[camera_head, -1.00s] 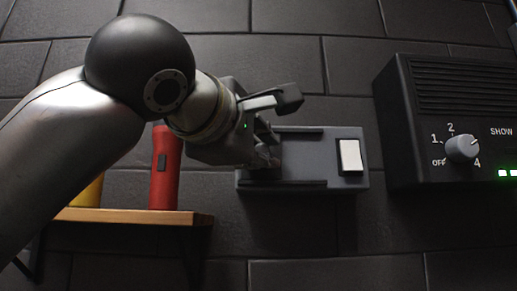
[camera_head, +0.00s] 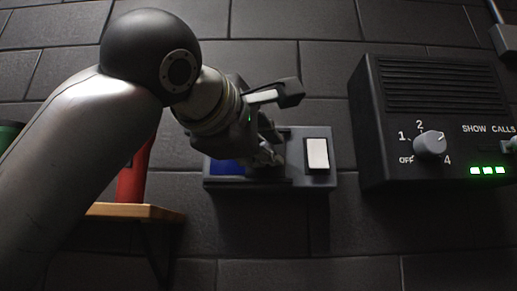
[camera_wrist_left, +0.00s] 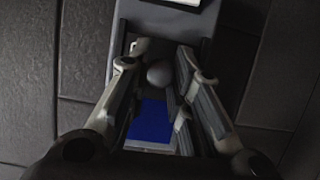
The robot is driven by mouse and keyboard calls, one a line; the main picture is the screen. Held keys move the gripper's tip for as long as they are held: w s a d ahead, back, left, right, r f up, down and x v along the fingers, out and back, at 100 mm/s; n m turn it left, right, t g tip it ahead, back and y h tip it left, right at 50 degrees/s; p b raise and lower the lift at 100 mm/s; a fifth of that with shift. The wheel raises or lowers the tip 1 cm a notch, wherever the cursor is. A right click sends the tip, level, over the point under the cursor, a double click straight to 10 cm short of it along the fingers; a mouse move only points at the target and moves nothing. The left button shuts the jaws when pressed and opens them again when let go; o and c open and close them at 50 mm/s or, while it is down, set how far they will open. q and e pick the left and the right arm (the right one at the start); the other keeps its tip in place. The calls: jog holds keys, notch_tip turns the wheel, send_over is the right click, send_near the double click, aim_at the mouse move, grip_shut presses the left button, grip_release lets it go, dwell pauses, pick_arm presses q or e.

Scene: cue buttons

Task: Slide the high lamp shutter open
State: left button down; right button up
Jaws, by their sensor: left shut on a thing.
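The lamp box (camera_head: 318,193) is a grey housing on the dark wall in the head view, with a white rocker (camera_head: 317,154) at its right end. A blue panel (camera_head: 226,167) is exposed at its left end and also shows in the left wrist view (camera_wrist_left: 150,122). My left gripper (camera_head: 272,158) is at the middle of the box, close to the rocker. In the wrist view its fingers stand either side of a small grey rounded knob (camera_wrist_left: 158,74), shut on it. The shutter itself is mostly hidden by the gripper. My right gripper is not in view.
A black speaker-like unit (camera_head: 375,110) with a dial (camera_head: 429,145) and green lights is on the wall to the right. A wooden shelf (camera_head: 150,212) with a red torch (camera_head: 132,180) is at lower left, partly behind my arm.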

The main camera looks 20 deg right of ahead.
pick_arm(q)
jog(key=c, duration=1.4)
grip_release()
jog(key=shift+s+d+f, duration=0.1)
jog(key=shift+s+d, duration=0.05)
jog(key=shift+c, duration=0.2)
jog(key=shift+o, duration=0.9)
jog(key=shift+d, duration=0.1)
jog(key=shift+s+d, duration=0.1)
jog(key=v, duration=1.2)
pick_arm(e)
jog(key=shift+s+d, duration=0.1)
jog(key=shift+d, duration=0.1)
